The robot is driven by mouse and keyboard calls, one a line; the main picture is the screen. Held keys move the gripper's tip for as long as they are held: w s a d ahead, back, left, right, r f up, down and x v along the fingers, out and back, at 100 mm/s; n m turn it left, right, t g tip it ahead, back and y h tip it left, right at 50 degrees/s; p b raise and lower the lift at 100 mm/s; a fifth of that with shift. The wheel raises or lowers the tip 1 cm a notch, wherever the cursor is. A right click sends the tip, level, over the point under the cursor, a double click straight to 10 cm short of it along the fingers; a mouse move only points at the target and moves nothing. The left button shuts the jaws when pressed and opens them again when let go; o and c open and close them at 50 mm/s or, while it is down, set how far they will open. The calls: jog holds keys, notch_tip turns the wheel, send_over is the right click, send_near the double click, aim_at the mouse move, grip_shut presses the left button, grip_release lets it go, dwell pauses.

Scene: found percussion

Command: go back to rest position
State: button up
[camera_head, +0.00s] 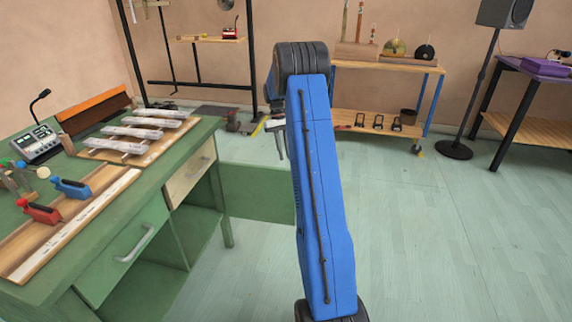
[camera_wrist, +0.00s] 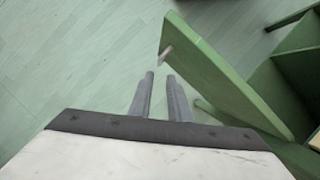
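My gripper (camera_wrist: 160,76) shows in the wrist view with its two grey fingers a small gap apart and nothing between them. In the head view my blue arm stands upright in the middle, and part of the gripper (camera_head: 279,143) shows left of its top. An open green cabinet door (camera_head: 258,192) of the desk is beyond and below the gripper. In the wrist view the door (camera_wrist: 215,85) lies just right of the fingers, with a small grey handle (camera_wrist: 165,55) beyond the fingertips; the fingers appear apart from it.
The green desk (camera_head: 190,135) at left carries metal bars (camera_head: 145,133), a red clamp-like block (camera_head: 40,211), a blue one (camera_head: 70,188) and a mixer with microphone (camera_head: 38,143). A wooden shelf cart (camera_head: 385,66) and a speaker stand (camera_head: 478,95) are behind. The floor at right is clear.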

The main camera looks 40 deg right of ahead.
jog(key=shift+v, duration=0.9)
jog(key=shift+a, duration=0.1)
jog(key=s+a+r+n+t+h, duration=0.1)
jog(key=s+a+r, duration=0.3)
jog(key=a+r, duration=0.3)
jog(key=s+a+r+t, duration=0.2)
jog(key=s+a+r, duration=0.3)
jog(key=a, duration=0.3)
jog(key=s+a+r+n+t+h, duration=0.1)
jog(key=s+a+r, duration=0.35)
jog(key=a, duration=0.35)
jog(key=s+a+t, duration=0.1)
jog(key=s+a, duration=0.4)
jog(key=s, duration=0.3)
jog(key=s+a+f+n+t, duration=0.1)
jog(key=s+a+t, duration=0.1)
jog(key=s+a, duration=0.3)
jog(key=s+a+f+t, duration=0.1)
jog(key=s+a, duration=0.4)
jog(key=s, duration=0.7)
jog(key=shift+s+t+y, duration=0.3)
jog(key=shift+t+y, duration=0.1)
jog(key=shift+t, duration=0.1)
jog(key=shift+f, duration=0.1)
